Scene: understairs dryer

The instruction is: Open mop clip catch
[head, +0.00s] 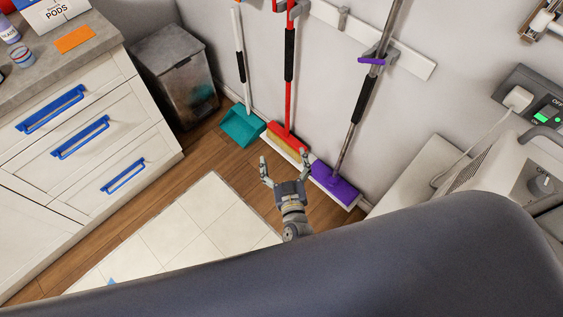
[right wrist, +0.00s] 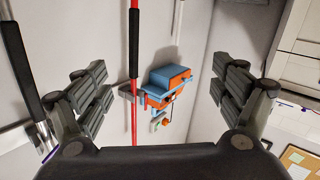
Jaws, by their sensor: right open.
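The mop with a purple head (head: 336,184) stands tilted against the wall, its head on the floor. Its grey pole (head: 350,140) runs up to the wall clip, which has a purple catch (head: 371,60) across the pole. My right gripper (head: 285,164) is open and empty, well below the clip. In the head view it appears in front of the red broom's base and left of the mop head. In the right wrist view the spread fingers (right wrist: 158,85) frame a red pole. A grey pole with a black grip (right wrist: 22,60) shows at the left; I cannot tell if it is the mop's. My left gripper is out of view.
A bin (head: 176,75) and white drawers (head: 90,140) stand left. An appliance (head: 500,165) is right. An orange-blue object (right wrist: 167,86) hangs on the wall. The tiled floor patch (head: 190,235) is mostly clear.

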